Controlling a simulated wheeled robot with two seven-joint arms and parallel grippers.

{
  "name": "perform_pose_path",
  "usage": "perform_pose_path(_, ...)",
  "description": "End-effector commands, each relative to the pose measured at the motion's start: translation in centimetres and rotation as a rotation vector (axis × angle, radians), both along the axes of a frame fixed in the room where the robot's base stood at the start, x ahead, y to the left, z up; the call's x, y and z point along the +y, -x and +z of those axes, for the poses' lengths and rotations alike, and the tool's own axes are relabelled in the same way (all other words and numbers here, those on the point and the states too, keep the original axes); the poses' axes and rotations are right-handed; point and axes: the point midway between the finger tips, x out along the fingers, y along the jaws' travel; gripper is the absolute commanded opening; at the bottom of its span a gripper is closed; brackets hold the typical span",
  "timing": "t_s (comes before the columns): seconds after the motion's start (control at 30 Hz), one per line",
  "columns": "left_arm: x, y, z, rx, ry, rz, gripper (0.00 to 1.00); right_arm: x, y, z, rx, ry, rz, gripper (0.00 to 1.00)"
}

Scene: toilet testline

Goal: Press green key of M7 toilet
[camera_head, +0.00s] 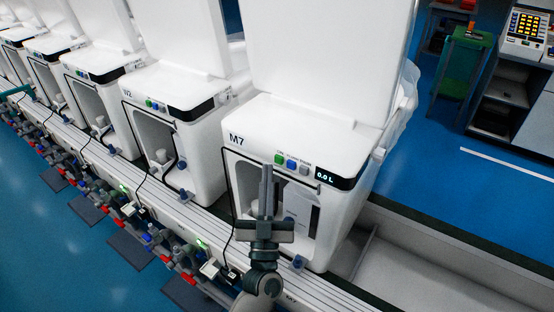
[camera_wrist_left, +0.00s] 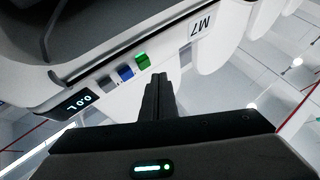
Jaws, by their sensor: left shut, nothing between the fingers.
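The M7 toilet (camera_head: 303,130) is the nearest white unit in the head view, with its label on the left of the front panel. Its green key (camera_head: 280,159) sits left of a blue key (camera_head: 292,163) and a grey key (camera_head: 305,169). A display (camera_head: 327,176) reading 0.0 L is at the right. My left gripper (camera_head: 267,172) is shut and empty, pointing up in front of the panel, just below and left of the green key in that view. In the wrist view, the green key (camera_wrist_left: 142,61) is beyond the fingertips (camera_wrist_left: 157,76); a gap shows. My right gripper is not seen.
A row of similar white toilets (camera_head: 178,90) stretches to the left on a grey rail (camera_head: 120,170). M7's raised lid (camera_head: 330,50) stands behind the panel. Hoses and valves (camera_head: 160,235) hang along the front.

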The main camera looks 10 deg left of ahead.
Motion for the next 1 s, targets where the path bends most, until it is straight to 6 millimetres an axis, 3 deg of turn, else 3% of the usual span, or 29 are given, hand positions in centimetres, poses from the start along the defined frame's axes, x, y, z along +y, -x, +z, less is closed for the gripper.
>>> perform_pose_path(0.53,1.5,4.2,0.1,0.002,0.000,-0.001,0.00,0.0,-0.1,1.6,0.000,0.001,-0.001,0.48)
perform_pose_path(1.0,1.7,4.7,0.0,0.000,0.001,-0.001,0.00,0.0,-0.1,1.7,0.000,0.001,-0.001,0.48)
